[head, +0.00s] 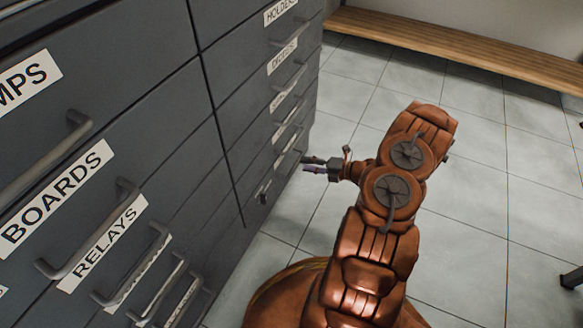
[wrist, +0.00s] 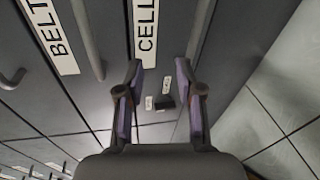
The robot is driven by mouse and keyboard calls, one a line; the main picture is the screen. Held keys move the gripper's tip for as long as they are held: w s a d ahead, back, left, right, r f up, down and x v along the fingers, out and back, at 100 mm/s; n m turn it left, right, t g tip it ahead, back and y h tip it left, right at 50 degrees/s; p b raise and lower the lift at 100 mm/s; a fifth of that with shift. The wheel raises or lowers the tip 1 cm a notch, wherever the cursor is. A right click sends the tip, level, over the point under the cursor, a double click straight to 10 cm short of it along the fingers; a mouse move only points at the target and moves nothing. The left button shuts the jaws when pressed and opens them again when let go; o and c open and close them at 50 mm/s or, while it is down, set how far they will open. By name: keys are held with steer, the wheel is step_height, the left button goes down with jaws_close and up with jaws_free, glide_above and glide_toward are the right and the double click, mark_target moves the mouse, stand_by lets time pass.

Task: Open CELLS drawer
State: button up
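The CELLS drawer shows in the wrist view by its white label (wrist: 146,30), whose last letter is cut off at the top edge. The drawer's long grey bar handle (wrist: 200,28) runs to the right of the label, and its near end is by my right fingertip. My gripper (wrist: 159,76) is open and empty, its two fingers apart in front of the drawer fronts. In the head view my gripper (head: 314,165) is beside the lower part of the cabinet's right-hand column. I cannot read the CELLS label there. The drawer looks shut.
The grey cabinet (head: 228,150) fills the left, with BOARDS (head: 55,198) and RELAYS (head: 104,243) drawers nearer. The BELT drawer label (wrist: 50,36) and its handle (wrist: 88,40) are left of CELLS. Tiled floor (head: 470,200) is open on the right. A wooden bench (head: 450,50) stands behind.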

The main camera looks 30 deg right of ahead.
mark_target(295, 164)
step_height(295, 164, down, 4)
steer(key=d+m+h, duration=0.1)
steer(key=d+m, duration=0.1)
steer(key=shift+t, duration=0.4)
steer(key=shift+b+x, duration=1.8)
steer(key=shift+x, duration=2)
steer(key=shift+d+f, duration=0.1)
steer(key=shift+d, duration=0.05)
jaws_close()
